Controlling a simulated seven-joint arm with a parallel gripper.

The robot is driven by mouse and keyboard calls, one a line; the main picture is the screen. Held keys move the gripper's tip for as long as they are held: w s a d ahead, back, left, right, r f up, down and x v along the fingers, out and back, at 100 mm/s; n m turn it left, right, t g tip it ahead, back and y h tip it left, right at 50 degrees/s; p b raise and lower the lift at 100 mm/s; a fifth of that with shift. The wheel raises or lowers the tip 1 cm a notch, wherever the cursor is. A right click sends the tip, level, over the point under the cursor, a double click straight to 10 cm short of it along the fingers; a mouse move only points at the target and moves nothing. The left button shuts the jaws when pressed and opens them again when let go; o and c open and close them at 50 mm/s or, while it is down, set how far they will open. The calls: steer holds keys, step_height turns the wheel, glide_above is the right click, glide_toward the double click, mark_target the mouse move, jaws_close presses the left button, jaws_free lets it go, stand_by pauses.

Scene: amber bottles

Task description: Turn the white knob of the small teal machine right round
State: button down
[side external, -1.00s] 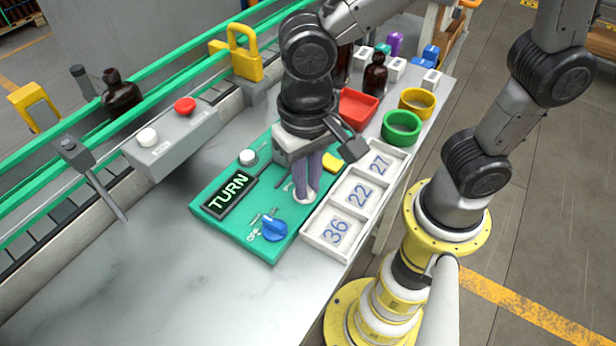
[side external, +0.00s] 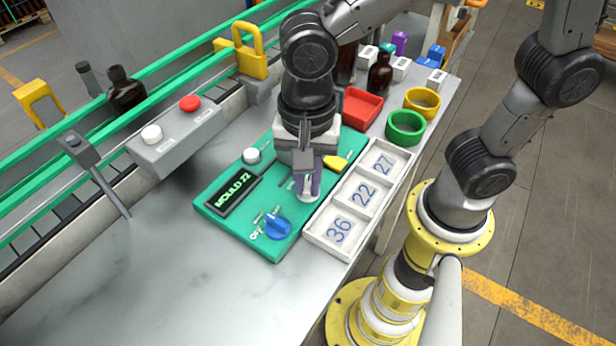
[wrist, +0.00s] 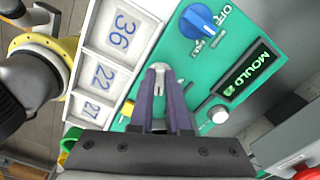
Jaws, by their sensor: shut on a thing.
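The teal machine (side external: 215,194) lies flat on the grey bench, with a dark display (side external: 235,193) that reads MOULD 22. My gripper (side external: 308,187) points down over its right side. Its purple fingers are shut on the white knob (side external: 307,198), which is mostly covered by them. In the wrist view the knob (wrist: 159,68) shows between the tips of my gripper (wrist: 160,82). A blue dial (side external: 277,227) marked OFF sits in front of it, and a round white button (side external: 252,156) sits at the back of the panel.
A white tray (side external: 316,243) with compartments 36, 22 and 27 stands close on the right. A yellow lever (side external: 336,163), red bin (side external: 362,107) and green ring (side external: 405,127) are behind. A grey box with a red button (side external: 190,103) is left. The front bench is clear.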

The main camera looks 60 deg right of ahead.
mark_target(307, 187)
steer(key=shift+r, duration=0.1)
stand_by(0.4)
steer(key=c, duration=0.9)
jaws_free()
step_height(307, 187, up, 14)
steer(key=shift+f, duration=0.15)
